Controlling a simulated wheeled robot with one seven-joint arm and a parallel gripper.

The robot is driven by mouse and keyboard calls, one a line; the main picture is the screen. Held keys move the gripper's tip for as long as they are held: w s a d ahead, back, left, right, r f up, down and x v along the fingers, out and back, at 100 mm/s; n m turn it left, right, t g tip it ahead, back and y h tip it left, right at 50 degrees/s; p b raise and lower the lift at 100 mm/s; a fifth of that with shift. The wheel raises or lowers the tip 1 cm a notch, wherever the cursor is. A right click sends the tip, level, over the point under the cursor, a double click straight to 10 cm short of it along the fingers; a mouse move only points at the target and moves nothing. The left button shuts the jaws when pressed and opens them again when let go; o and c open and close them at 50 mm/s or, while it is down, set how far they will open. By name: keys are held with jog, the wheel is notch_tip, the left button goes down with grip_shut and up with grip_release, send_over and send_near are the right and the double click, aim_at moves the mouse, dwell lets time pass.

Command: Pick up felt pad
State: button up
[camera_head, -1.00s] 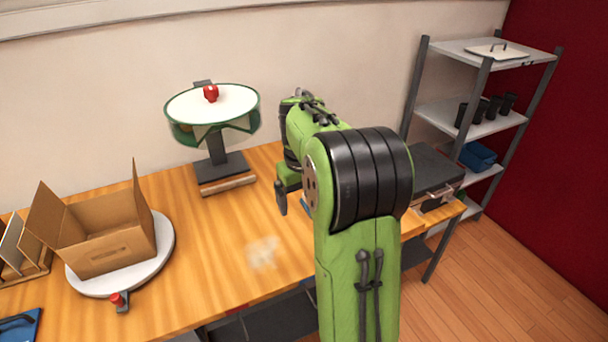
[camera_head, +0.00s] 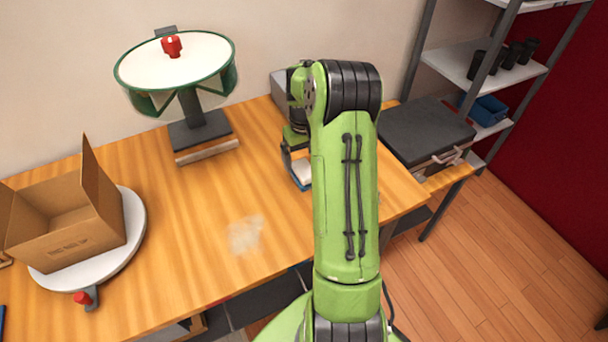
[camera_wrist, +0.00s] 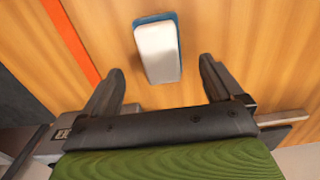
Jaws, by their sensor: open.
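The felt pad (camera_wrist: 158,52) is a small block, white on its visible face with a blue layer along the edge. It lies on the wooden table, in the top middle of the wrist view. In the head view the pad (camera_head: 301,171) shows just below my gripper (camera_head: 294,152), partly hidden by my arm. In the wrist view my gripper (camera_wrist: 160,70) is open, with one dark finger to each side. The pad lies between and just beyond the fingertips, with gaps on both sides. Nothing is held.
A round drum (camera_head: 135,72) on a stand is at the back left. A cardboard box (camera_head: 75,240) sits on a white turntable (camera_head: 128,255) at the left. A black case (camera_head: 425,130) is right of my arm. A pale patch (camera_head: 246,235) marks the open table middle.

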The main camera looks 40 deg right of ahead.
aim_at(304, 168)
notch_tip(304, 168, down, 6)
jog(key=shift+s+r+b, duration=0.1)
jog(key=shift+b, duration=0.4)
jog(key=shift+a+r, duration=0.1)
jog(key=c, duration=1.2)
jog(key=shift+o, duration=0.2)
notch_tip(304, 168, up, 10)
jog(key=shift+p, duration=0.95)
